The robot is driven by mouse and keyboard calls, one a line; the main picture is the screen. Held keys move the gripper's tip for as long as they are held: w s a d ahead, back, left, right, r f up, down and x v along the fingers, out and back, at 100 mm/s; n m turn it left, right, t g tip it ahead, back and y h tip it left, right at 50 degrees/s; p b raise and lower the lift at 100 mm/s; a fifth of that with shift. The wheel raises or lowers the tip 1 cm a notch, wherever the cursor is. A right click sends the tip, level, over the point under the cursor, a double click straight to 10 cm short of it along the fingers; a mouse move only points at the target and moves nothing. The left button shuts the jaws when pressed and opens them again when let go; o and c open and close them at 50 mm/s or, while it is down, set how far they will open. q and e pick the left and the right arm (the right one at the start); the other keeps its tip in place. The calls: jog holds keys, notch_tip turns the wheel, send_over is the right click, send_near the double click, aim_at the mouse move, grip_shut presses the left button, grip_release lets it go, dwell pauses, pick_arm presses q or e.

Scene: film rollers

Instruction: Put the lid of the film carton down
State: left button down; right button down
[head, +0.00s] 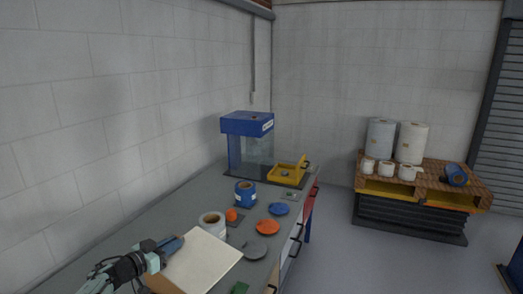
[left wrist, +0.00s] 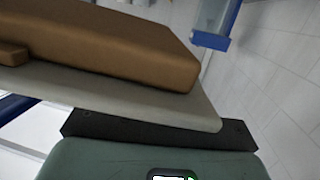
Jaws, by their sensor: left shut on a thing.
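A flat cream panel with a brown edge, which looks like the lid of the film carton (head: 205,262), is over the near part of the grey bench. My left gripper (head: 168,250) is at its left edge and shut on it. In the left wrist view the cream panel (left wrist: 130,95) lies against the dark finger, with a brown block-like part (left wrist: 100,40) beyond it. I cannot tell whether the panel touches the bench or a carton, and no separate carton shows clearly. My right gripper is not in view.
Close to the panel stand a white roll (head: 211,220) and a grey disc (head: 254,250). Farther along the bench are a blue roll (head: 245,195), an orange disc (head: 268,227), a blue disc (head: 279,209), a yellow tray (head: 285,173) and a blue-topped clear case (head: 248,125).

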pick_arm(q)
jog(key=s+d+f+n+t+y, duration=0.1)
jog(key=s+d+f+n+y, duration=0.2)
jog(key=s+f, duration=0.4)
jog(key=s+d+f+n+t+y, duration=0.1)
jog(key=s+d+f+n+y, duration=0.2)
jog(key=f, duration=1.1)
jog(key=s+d+y, duration=0.2)
jog(key=s+d, duration=0.2)
jog(key=s, duration=0.1)
jog(key=shift+s+f+t+y, duration=0.2)
jog(key=shift+s+t+y, duration=0.05)
jog(key=shift+t+y, duration=0.05)
jog(key=shift+s+f, duration=0.2)
jog(key=shift+f, duration=0.4)
jog(key=shift+s+f, duration=0.2)
jog(key=shift+f, duration=0.35)
